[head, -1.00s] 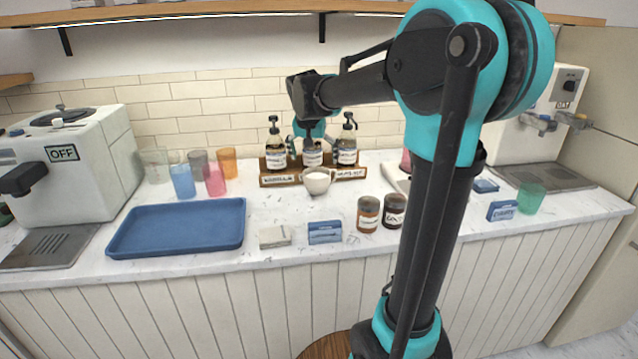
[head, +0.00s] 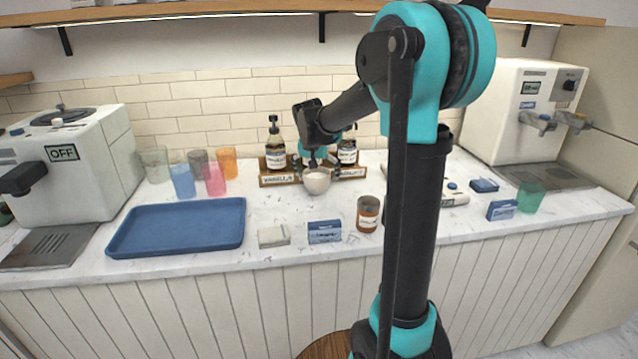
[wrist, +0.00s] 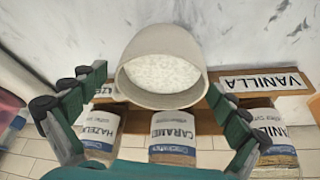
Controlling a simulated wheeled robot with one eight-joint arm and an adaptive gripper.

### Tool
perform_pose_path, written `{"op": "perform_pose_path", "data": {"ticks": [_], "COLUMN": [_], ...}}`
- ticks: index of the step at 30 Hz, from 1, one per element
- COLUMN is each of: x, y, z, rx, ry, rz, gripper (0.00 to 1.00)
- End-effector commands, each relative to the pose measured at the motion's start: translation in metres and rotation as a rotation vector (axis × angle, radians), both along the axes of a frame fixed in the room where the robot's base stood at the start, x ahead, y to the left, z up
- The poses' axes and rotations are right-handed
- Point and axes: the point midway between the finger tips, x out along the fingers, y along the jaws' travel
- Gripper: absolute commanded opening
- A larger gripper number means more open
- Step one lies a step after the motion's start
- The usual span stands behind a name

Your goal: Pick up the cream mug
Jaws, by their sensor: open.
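The cream mug (head: 317,181) stands on the counter just in front of the wooden bottle rack. In the wrist view the mug (wrist: 162,45) fills the upper middle, its open rim towards the camera and a pale speckled surface inside. My gripper (head: 314,160) is right above the mug, pointing down. In the wrist view my gripper (wrist: 156,80) is open, one green-padded finger on each side of the mug's rim. I see no clear contact between fingers and mug.
The wooden rack (head: 352,173) with labelled syrup bottles (head: 276,150) stands close behind the mug. A brown jar (head: 368,212) and a blue box (head: 324,232) are nearer the front. A blue tray (head: 178,226) lies left; counter between it and the mug is clear.

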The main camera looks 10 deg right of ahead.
Motion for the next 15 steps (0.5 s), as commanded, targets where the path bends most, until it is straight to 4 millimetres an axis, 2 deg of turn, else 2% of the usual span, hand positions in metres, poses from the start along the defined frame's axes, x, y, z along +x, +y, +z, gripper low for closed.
{"op": "perform_pose_path", "data": {"ticks": [2, 15], "x": [0.0, -0.0001], "y": [0.0001, 0.0001], "z": [0.0001, 0.0003], "rx": [0.0, 0.0], "ry": [0.0, 0.0], "rz": [0.0, 0.0], "gripper": [0.93, 0.38]}}
